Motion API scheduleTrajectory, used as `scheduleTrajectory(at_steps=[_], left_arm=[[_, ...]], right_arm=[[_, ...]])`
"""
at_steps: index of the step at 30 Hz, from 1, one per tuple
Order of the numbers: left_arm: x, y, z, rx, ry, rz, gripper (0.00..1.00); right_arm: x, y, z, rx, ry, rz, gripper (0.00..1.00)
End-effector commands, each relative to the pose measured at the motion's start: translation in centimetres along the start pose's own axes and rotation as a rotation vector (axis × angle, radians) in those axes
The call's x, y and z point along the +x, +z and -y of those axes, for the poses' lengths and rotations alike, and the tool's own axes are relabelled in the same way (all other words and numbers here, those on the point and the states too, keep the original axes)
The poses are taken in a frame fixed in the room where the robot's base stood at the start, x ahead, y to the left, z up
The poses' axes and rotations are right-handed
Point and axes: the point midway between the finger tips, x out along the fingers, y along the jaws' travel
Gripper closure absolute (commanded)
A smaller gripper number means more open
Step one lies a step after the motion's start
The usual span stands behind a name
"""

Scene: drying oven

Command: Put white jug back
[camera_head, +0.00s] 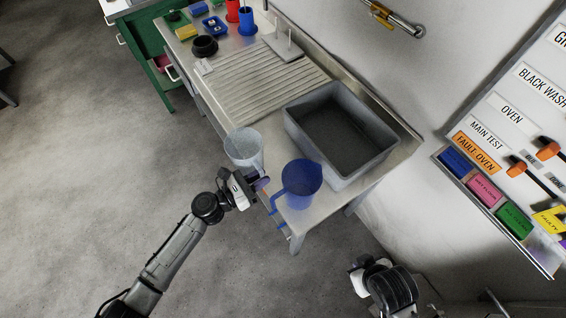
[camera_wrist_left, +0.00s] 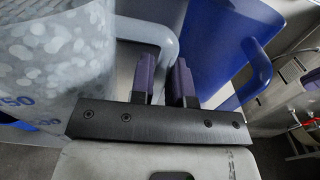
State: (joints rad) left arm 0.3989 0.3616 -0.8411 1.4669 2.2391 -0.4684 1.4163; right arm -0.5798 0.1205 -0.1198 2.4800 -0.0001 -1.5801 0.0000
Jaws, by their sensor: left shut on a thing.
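The white jug (camera_head: 243,148), translucent and speckled, is upright at the counter's front edge. I cannot tell whether its base rests on the counter. It fills the left of the left wrist view (camera_wrist_left: 55,60), with its handle (camera_wrist_left: 150,32) reaching between my finger pads. My left gripper (camera_head: 262,184) is shut on that handle; its purple fingers show in the left wrist view (camera_wrist_left: 164,84). A blue jug (camera_head: 304,178) stands just right of the gripper, its handle close to the fingers. My right arm shows at the bottom; its fingers are hidden.
A grey sink basin (camera_head: 365,165) lies behind the jugs. A ribbed drainboard (camera_head: 262,84) stretches to the left, largely clear. A black bowl (camera_head: 204,46), red cup (camera_head: 232,10) and blue cup (camera_head: 247,20) stand at the far end. A label board (camera_head: 510,120) is on the right wall.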

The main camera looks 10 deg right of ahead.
Motion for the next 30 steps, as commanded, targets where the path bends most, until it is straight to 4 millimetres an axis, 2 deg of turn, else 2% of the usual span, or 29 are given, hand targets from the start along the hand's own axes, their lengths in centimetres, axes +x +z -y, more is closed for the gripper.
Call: scheduleTrajectory(at_steps=[3,12,21,30], left_arm=[[2.0,0.1,0.0,0.001,0.0,0.002,1.0],[4.0,0.0,0.0,0.0,0.001,0.0,1.0],[8.0,0.0,0.0,0.001,0.001,0.001,1.0],[8.0,-0.1,0.0,0.001,0.001,0.0,1.0]], right_arm=[[0.2,0.1,-0.1,-0.003,0.002,0.0,1.0],[0.3,0.1,-0.1,-0.003,0.003,0.0,1.0],[0.8,0.3,0.0,-0.001,0.0,0.0,1.0],[0.9,0.3,0.1,0.002,-0.002,0.0,1.0]])
